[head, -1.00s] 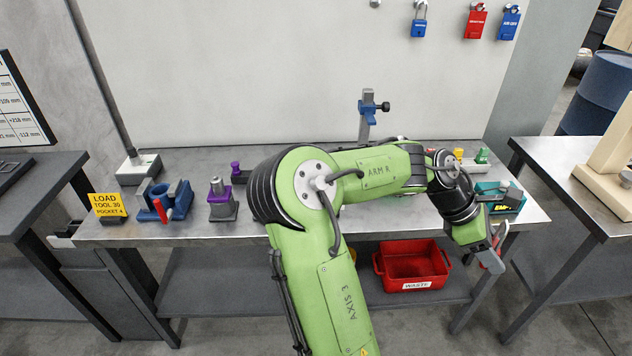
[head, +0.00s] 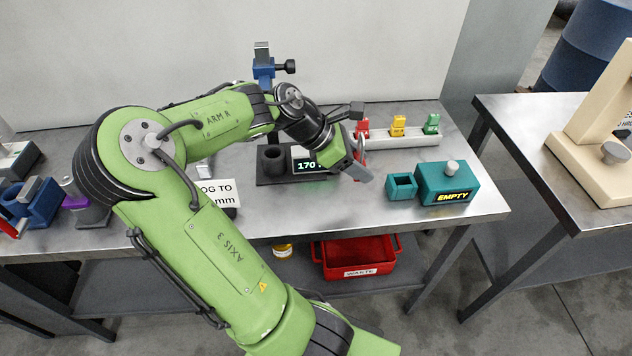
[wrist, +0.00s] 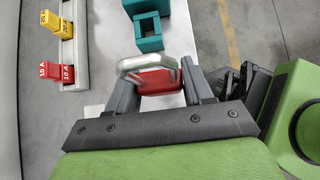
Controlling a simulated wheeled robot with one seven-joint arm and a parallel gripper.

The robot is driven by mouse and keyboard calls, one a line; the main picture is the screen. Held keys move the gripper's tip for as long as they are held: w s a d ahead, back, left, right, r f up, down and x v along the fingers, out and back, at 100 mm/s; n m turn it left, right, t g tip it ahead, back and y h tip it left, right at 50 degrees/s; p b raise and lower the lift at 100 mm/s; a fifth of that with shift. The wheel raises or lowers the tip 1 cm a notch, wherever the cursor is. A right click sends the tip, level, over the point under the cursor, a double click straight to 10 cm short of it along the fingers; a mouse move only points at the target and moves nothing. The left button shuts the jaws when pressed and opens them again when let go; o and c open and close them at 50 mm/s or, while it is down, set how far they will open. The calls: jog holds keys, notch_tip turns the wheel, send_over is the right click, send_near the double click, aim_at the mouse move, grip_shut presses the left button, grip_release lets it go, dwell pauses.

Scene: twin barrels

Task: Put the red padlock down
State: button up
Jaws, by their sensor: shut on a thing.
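The red padlock (wrist: 160,80) is between my two fingers in the wrist view, its grey shackle lying across the gap. My gripper (wrist: 165,88) is shut on its red body. In the head view my gripper (head: 360,148) is above the back half of the steel bench, and only a small part of the padlock (head: 361,146) shows between the fingers. The padlock seems clear of the bench (head: 330,208); its exact height is hard to tell.
A rack with red, yellow and green fuses (head: 398,135) stands behind my gripper. A dark display stand (head: 285,177) is left of it. A small teal open box (head: 401,188) and a teal "EMPTY" box (head: 450,178) stand to the right. A red waste bin (head: 355,258) is below.

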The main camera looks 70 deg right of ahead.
notch_tip(320, 180, down, 10)
jog(key=b, duration=0.5)
jog(key=shift+d, duration=0.1)
jog(key=shift+r, duration=0.1)
jog(key=o, duration=1)
